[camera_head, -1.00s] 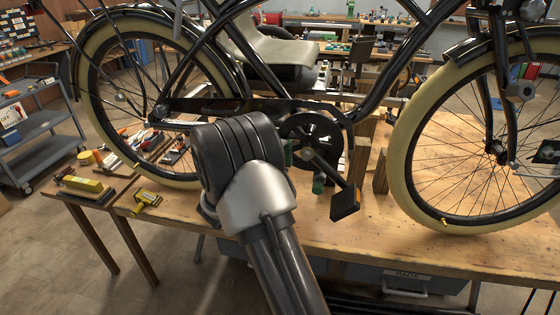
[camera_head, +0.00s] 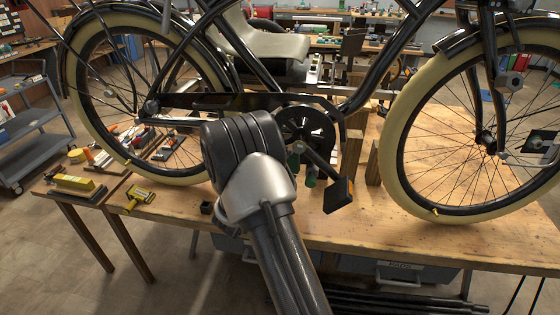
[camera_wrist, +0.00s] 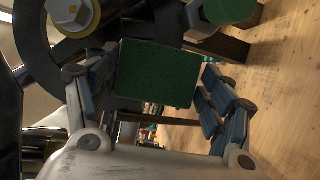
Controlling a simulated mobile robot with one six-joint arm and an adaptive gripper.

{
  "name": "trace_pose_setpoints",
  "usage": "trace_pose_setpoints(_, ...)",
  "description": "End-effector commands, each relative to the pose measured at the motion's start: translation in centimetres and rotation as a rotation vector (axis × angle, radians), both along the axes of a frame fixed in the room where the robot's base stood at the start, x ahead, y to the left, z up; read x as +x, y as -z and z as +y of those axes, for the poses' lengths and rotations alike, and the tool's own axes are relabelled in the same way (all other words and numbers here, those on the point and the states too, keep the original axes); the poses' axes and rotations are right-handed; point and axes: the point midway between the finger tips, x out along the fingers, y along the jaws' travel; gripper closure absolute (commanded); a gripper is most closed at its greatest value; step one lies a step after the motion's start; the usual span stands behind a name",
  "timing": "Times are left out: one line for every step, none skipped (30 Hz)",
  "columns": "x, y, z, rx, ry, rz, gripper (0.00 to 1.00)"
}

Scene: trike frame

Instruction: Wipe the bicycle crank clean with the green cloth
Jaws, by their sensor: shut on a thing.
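The bicycle crank (camera_head: 320,161) slants down to the right from the dark chainring (camera_head: 306,130) to a black pedal (camera_head: 338,196). My gripper (camera_wrist: 150,76) shows in the wrist view, with its blue-grey fingers on both sides of the green cloth (camera_wrist: 155,73). It is shut on the cloth, which looks like a flat dark green block. The cloth is close to the chainring area, where a bolt (camera_wrist: 75,13) shows at upper left. I cannot tell whether the cloth touches the crank. In the head view my arm hides most of the gripper.
Wooden blocks (camera_head: 352,155) stand behind the pedal. A green cylinder (camera_wrist: 228,10) is near the gripper's right side. Yellow tools (camera_head: 138,197) lie at left.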

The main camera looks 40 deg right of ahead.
Motion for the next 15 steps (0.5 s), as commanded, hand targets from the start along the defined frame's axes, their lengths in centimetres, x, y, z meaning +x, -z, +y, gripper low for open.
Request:
trace_pose_setpoints(-0.2,0.2,-0.2,0.001,0.001,0.001,0.44)
trace_pose_setpoints(-0.2,0.2,-0.2,0.001,0.001,0.0,0.44)
trace_pose_setpoints(-0.2,0.2,-0.2,0.001,0.001,0.0,0.44)
trace_pose_setpoints(-0.2,0.2,-0.2,0.001,0.001,-0.001,0.44)
trace_pose_setpoints(-0.2,0.2,-0.2,0.001,0.001,-0.001,0.44)
trace_pose_setpoints(-0.2,0.2,-0.2,0.001,0.001,-0.001,0.44)
trace_pose_setpoints(-0.2,0.2,-0.2,0.001,0.001,-0.001,0.44)
trace_pose_setpoints(-0.2,0.2,-0.2,0.001,0.001,-0.001,0.44)
trace_pose_setpoints(-0.2,0.2,-0.1,0.001,0.001,-0.001,0.44)
trace_pose_setpoints(-0.2,0.2,-0.1,0.001,0.0,-0.001,0.44)
trace_pose_setpoints(-0.3,0.2,0.0,0.001,0.0,0.0,0.44)
trace_pose_setpoints(-0.5,0.2,0.2,0.001,-0.001,0.0,0.44)
trace_pose_setpoints(-0.6,0.2,0.4,0.001,-0.001,0.0,0.44)
trace_pose_setpoints(-0.8,0.2,0.6,0.001,-0.001,0.0,0.44)
trace_pose_setpoints(-1.0,0.2,0.9,0.001,-0.001,0.0,0.44)
